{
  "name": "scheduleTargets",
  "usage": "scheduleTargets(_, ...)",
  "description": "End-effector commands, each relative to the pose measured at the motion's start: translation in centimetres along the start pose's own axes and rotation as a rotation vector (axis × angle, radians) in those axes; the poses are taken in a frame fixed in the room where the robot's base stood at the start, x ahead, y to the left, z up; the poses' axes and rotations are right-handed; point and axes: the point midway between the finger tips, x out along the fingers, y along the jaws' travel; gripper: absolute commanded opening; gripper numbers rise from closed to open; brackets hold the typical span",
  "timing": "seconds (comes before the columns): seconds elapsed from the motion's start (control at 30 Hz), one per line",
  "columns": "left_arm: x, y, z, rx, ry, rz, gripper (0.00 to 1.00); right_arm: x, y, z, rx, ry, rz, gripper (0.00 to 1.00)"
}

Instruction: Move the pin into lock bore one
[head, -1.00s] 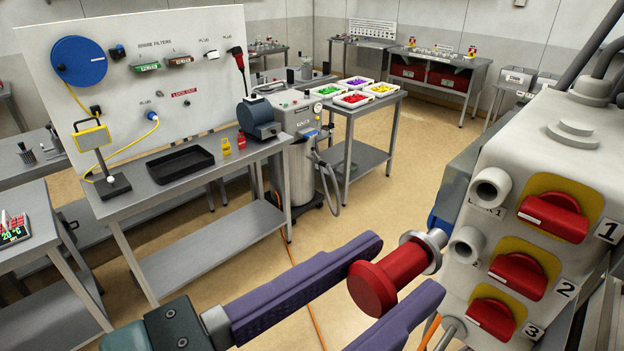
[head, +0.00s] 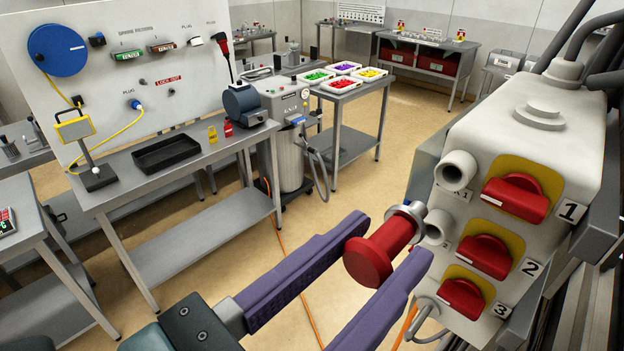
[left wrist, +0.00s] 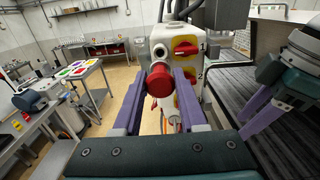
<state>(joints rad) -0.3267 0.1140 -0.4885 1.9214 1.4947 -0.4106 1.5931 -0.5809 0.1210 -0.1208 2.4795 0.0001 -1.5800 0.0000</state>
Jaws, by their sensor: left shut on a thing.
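The pin (head: 372,256) has a thick red head and a metal collar at its far end. My left gripper (head: 390,240) is shut on it, with one purple finger on each side. The pin also shows in the left wrist view (left wrist: 159,80). Lock bore one (head: 457,169) is the top pale tube on the grey box (head: 550,140), beside the red switch marked 1. The pin's far end is below and left of this bore, apart from it, and close to the middle tube (head: 436,228). My right gripper (left wrist: 268,118) shows partly at right in the left wrist view; its opening is unclear.
Red switches on yellow plates, numbered 1 to 3, stand beside the tubes. Dark cables leave the box's top. A bench (head: 115,190) with a black tray (head: 166,153) stands at left, and a small table (head: 345,100) with coloured bins behind. Open floor lies between bench and box.

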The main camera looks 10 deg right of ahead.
Motion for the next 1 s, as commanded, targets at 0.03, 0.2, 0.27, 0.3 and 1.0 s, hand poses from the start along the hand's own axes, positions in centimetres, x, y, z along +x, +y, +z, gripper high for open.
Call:
scheduleTargets(0.03, 0.6, 0.0, 0.2, 0.0, -0.003, 0.0, 0.0, -0.2, 0.0, -0.1, 0.001, 0.0, -0.001, 0.5)
scheduleTargets(0.2, 2.3, 0.0, 0.1, 0.0, -0.002, 0.001, 0.0, -0.3, 0.0, -0.1, 0.003, 0.001, -0.002, 0.5)
scheduleTargets(0.27, 2.8, 0.0, 0.1, 0.0, -0.002, 0.001, 0.0, -0.4, -0.1, -0.1, 0.003, 0.001, -0.002, 0.5)
scheduleTargets(0.3, 3.0, 0.0, 0.1, 0.0, -0.002, 0.001, 0.0, -0.4, -0.1, -0.2, 0.003, 0.001, -0.002, 0.5)
scheduleTargets(1.0, 4.0, 0.0, 0.1, 0.001, 0.0, -0.001, 0.0, -0.5, 0.0, -0.2, 0.003, 0.002, -0.001, 0.5)
